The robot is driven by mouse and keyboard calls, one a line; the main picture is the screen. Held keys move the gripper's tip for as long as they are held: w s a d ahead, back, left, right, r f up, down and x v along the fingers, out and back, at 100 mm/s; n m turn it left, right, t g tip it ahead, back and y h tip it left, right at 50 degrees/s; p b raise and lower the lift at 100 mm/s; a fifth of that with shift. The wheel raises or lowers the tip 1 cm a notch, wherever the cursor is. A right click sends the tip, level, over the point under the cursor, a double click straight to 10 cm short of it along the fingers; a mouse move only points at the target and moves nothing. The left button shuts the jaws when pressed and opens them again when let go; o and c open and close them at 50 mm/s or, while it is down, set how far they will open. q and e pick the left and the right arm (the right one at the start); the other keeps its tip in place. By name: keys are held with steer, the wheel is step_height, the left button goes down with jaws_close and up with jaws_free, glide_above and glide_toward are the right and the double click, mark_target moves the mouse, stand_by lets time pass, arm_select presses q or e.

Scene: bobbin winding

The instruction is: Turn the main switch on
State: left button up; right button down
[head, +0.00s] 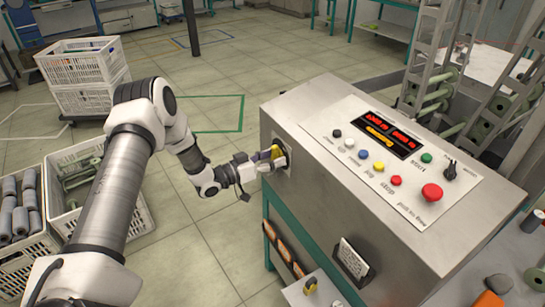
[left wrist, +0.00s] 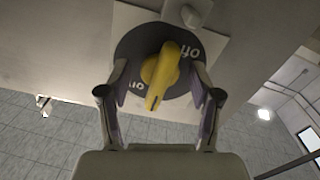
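The main switch is a yellow rotary handle (left wrist: 162,76) on a dark round plate (left wrist: 128,52). It sits on the left side face of the steel control cabinet (head: 330,150). The plate has a label that reads "off" at its upper right and another, apparently "on", at its lower left. The handle slants between the two labels. My left gripper (left wrist: 160,92) is open, with one finger on each side of the handle and visible gaps between. In the head view my left gripper (head: 272,160) is at the switch and partly hides it. My right gripper is out of view.
The cabinet top carries a red display (head: 390,132), several coloured buttons and a red emergency stop (head: 432,193). White crates (head: 85,68) stand on the floor at left. A metal frame with green bobbins (head: 430,95) stands behind the cabinet.

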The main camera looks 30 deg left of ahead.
arm_select(q)
steer(key=shift+o, duration=1.1)
steer(key=shift+r, duration=0.1)
steer(key=shift+a+r, duration=0.1)
steer(key=p+v, duration=0.4)
steer(key=v, duration=0.5)
steer(key=shift+p, duration=0.35)
